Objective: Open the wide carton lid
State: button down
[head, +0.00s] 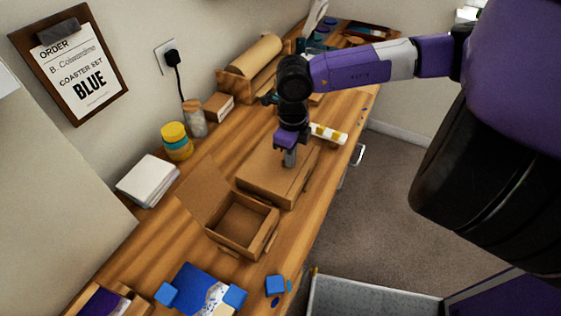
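The wide carton (262,177) is a flat brown cardboard box on the wooden worktop, and its lid looks shut. My gripper (289,160) points down over the far right part of its lid. Its fingertips look close to or on the lid; I cannot tell whether they touch. The fingers are small and seen from behind, so I cannot tell whether they are open or shut. No held object shows. A smaller carton (243,225) stands in front with its lid raised to the left, and it looks empty inside.
A paper roll (255,62) is behind. Blue pieces (205,285) lie at the front. A white and yellow striped item (328,133) lies beyond the wide carton.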

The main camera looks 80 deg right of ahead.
jog(key=shift+w+d+r+p, duration=0.15)
jog(key=shift+r+p, duration=0.1)
jog(key=shift+r, duration=0.3)
jog(key=shift+w+a+r+p, duration=0.15)
jog(key=shift+r+p, duration=0.1)
jog(key=shift+r, duration=0.25)
jog(key=shift+w+d+r+p, duration=0.2)
jog(key=shift+w+r, duration=0.15)
jog(key=shift+r, duration=0.25)
jog(key=shift+w+d+r+p, duration=0.1)
jog(key=shift+w+r+p, duration=0.15)
jog(key=shift+r, duration=0.3)
jog(key=shift+w+r, duration=0.6)
jog(key=shift+r, duration=0.2)
jog(key=w+d+r+b, duration=0.1)
jog(key=w+b, duration=0.1)
jog(key=w, duration=0.5)
jog(key=w+d+r+b, duration=0.1)
jog(key=w+d, duration=0.1)
jog(key=w, duration=0.5)
jog(key=shift+w+d+b, duration=0.2)
jog(key=shift+d+b, duration=0.1)
jog(key=shift+b, duration=0.1)
dwell(0.9)
jog(key=shift+r, duration=0.15)
